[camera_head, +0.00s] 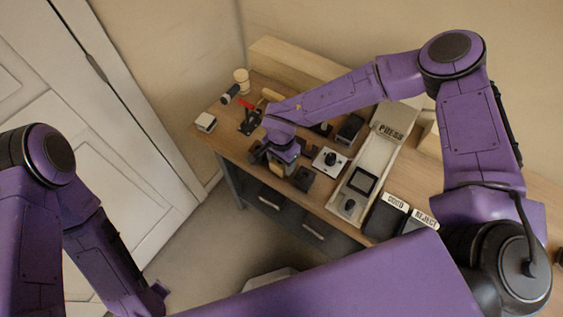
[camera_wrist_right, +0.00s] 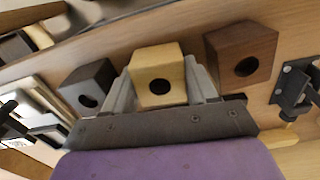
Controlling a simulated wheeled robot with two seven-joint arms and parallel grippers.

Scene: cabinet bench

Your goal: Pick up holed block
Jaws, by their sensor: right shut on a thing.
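A light wooden block with a round hole in its face (camera_wrist_right: 158,72) sits between the fingers of my right gripper (camera_wrist_right: 160,92) in the right wrist view. The fingers are shut on its two sides. A dark grey holed block (camera_wrist_right: 88,86) is to its left and a dark brown holed block (camera_wrist_right: 243,53) to its right, both apart from the fingers. In the head view my right gripper (camera_head: 281,158) is low over the bench's front part and mostly hides the held block. My left arm shows at the left, but its gripper is not visible.
The wooden bench (camera_head: 225,138) also holds a clamp with a red handle (camera_head: 247,106), a white box with a black knob (camera_head: 329,161), a long pale fixture labelled PRESS (camera_head: 392,130), and bins labelled GOOD (camera_head: 386,216) and REJECT (camera_head: 414,228). A wall stands behind.

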